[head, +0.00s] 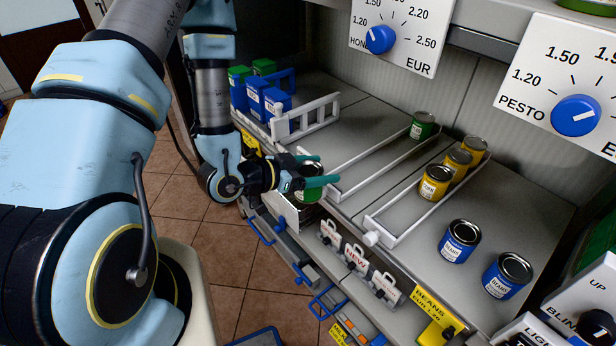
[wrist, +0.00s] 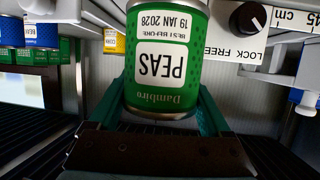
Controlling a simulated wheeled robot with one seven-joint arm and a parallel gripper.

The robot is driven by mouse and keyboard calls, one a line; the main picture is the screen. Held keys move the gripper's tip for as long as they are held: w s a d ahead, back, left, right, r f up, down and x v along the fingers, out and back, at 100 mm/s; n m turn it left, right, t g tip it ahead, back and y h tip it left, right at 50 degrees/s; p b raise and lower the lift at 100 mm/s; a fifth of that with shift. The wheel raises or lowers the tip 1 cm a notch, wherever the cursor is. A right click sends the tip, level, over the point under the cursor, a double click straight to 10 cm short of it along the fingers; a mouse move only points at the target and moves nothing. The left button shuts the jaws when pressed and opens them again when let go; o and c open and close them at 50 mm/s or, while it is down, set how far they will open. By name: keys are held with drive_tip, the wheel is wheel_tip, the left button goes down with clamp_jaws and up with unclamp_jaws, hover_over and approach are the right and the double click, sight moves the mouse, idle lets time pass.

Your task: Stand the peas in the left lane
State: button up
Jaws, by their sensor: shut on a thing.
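My gripper (head: 308,172) is shut on a green can with a dark lid (head: 311,190), at the front edge of the shelf in the head view. In the wrist view the can (wrist: 165,62) fills the middle between the two green fingers; its label reads PEAS, upside down in the picture. I cannot tell how far it is above the shelf. Another green can (head: 422,125) stands at the back of a lane between white dividers. The lane to the left of it (head: 345,127) shows a bare grey floor, bounded on its left by a white rail (head: 306,117).
Yellow cans (head: 436,181) stand in a row right of the green can's lane. Two blue BEANS cans (head: 459,241) stand further right. Blue and green boxes (head: 247,90) are at the far left. Price dials (head: 575,115) hang above, and tags line the front edge.

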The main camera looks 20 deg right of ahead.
drive_tip(key=shift+b+x, duration=0.85)
drive_tip(key=shift+x, duration=0.1)
drive_tip(key=d+b, duration=0.1)
drive_tip(key=b, duration=0.3)
drive_tip(key=shift+w+d+r+b, duration=0.1)
drive_tip(key=shift+w+r+b, duration=0.05)
drive_tip(key=shift+w+b, duration=0.2)
drive_tip(key=shift+w+d+b, duration=0.1)
drive_tip(key=shift+d+b, duration=0.15)
drive_tip(key=shift+b, duration=0.75)
drive_tip(key=b, duration=0.4)
drive_tip(key=shift+d, duration=0.3)
drive_tip(key=w+d, duration=0.2)
drive_tip(key=d, duration=0.6)
drive_tip(key=w+d+f, duration=0.1)
drive_tip(key=w+d, duration=0.1)
drive_tip(key=d, duration=0.6)
drive_tip(key=w+d+f, duration=0.1)
drive_tip(key=w+d, duration=0.1)
drive_tip(key=d, duration=0.6)
drive_tip(key=shift+w+d+f, duration=0.15)
drive_tip(key=shift+f, duration=0.55)
drive_tip(key=shift+f+b, duration=0.45)
drive_tip(key=shift+b, duration=0.1)
